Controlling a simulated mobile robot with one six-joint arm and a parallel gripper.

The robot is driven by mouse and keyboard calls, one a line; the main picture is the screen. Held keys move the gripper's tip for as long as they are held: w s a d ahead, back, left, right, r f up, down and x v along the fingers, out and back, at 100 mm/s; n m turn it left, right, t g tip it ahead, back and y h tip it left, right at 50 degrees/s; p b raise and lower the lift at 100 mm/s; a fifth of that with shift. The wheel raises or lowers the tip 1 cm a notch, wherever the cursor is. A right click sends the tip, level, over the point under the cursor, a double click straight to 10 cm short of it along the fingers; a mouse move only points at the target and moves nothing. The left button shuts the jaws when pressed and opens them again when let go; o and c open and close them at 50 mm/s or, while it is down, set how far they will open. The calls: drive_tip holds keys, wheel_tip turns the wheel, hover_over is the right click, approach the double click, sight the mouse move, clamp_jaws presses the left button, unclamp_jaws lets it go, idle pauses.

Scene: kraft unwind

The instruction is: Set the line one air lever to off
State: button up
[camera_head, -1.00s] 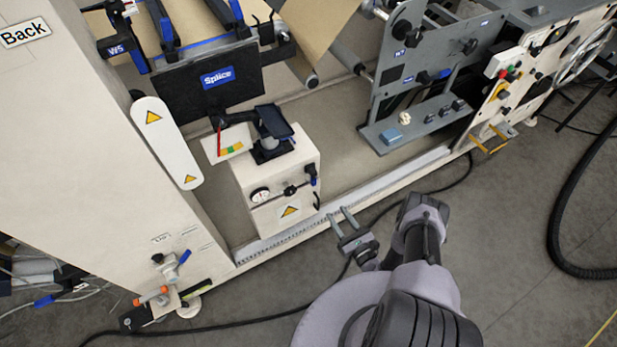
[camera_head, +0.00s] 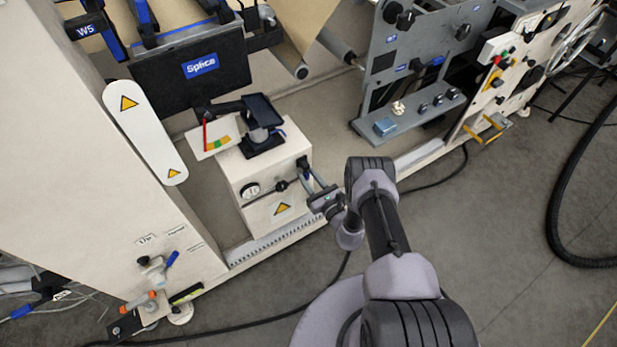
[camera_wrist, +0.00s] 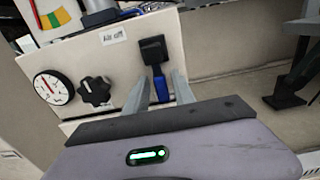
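The air lever (camera_wrist: 160,86) shows in the wrist view as a blue handle below a black mount on a cream box. A label reading "Air off" (camera_wrist: 113,36) is up and left of it. The handle points down. My gripper (camera_wrist: 160,76) is open, with one finger on each side of the blue handle in the picture. I cannot tell whether the fingers touch it. In the head view my gripper (camera_head: 312,174) is at the right front edge of the cream box (camera_head: 238,174), by the dark lever mount (camera_head: 302,161). The handle is hard to make out there.
A gauge (camera_wrist: 53,88) and a black knob (camera_wrist: 95,92) sit left of the lever. A black tablet-like part (camera_head: 263,110) stands on the box. Another valve with a blue handle (camera_head: 172,258) is on the left column. Open floor (camera_head: 470,250) lies to the right.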

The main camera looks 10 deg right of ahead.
clamp_jaws()
drive_tip(key=shift+f, duration=0.1)
idle(1.1)
